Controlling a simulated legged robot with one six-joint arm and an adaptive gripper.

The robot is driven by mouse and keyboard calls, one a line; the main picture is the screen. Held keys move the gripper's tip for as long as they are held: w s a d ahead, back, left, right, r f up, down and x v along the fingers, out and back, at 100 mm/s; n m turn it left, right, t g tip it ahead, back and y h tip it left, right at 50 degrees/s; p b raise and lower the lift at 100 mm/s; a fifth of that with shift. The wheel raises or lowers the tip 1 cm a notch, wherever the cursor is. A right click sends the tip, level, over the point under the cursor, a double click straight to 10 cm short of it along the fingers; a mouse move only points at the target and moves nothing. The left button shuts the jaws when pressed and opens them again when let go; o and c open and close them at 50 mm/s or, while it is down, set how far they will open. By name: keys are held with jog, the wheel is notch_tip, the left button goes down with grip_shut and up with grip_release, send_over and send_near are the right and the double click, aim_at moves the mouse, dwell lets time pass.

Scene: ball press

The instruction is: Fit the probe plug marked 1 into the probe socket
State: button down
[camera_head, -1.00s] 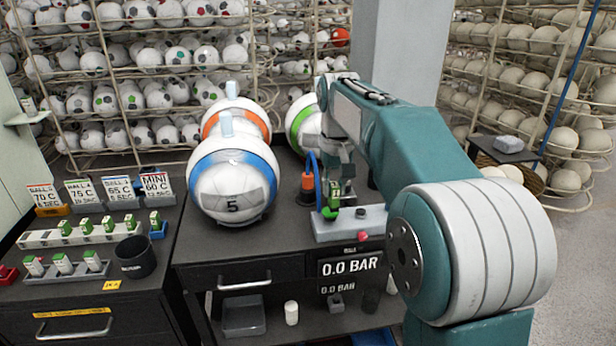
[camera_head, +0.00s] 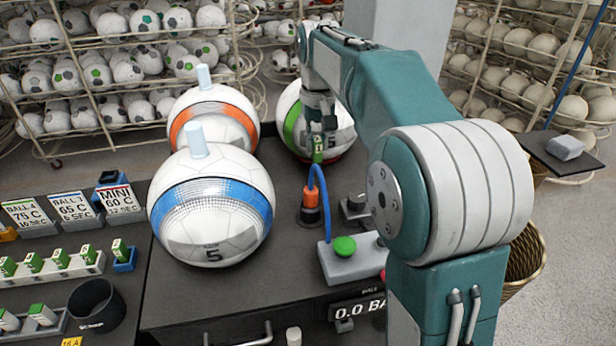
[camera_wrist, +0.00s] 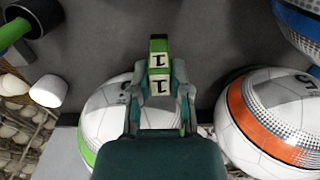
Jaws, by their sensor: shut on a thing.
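My gripper (camera_head: 318,128) is shut on a small green plug (camera_head: 318,150) and holds it up in front of the green-striped ball. In the wrist view the plug (camera_wrist: 159,68) shows two white labels marked 1 between the fingers of my gripper (camera_wrist: 160,95). I cannot tell for sure which part is the probe socket. An orange-and-black fitting (camera_head: 310,207) with a blue cable stands on the bench, below and slightly left of the plug. A grey block (camera_head: 350,264) with a green button (camera_head: 344,246) is nearer. The plug appears apart from both.
Balls with blue (camera_head: 212,205), orange (camera_head: 215,115) and green (camera_head: 292,122) bands stand left of and behind the plug. A black knob (camera_head: 355,205) is right of the fitting. Several green plugs stand in a white rack (camera_head: 55,268) at left, by a black cup (camera_head: 95,305).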

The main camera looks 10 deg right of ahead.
aim_at(315, 163)
jog(key=shift+w+a+f, duration=0.1)
jog(key=shift+f, duration=0.25)
notch_tip(315, 163, down, 5)
jog(key=shift+a+r, duration=0.1)
jog(key=shift+r, duration=0.1)
jog(key=shift+f, duration=2.35)
jog(key=c, duration=0.6)
grip_release()
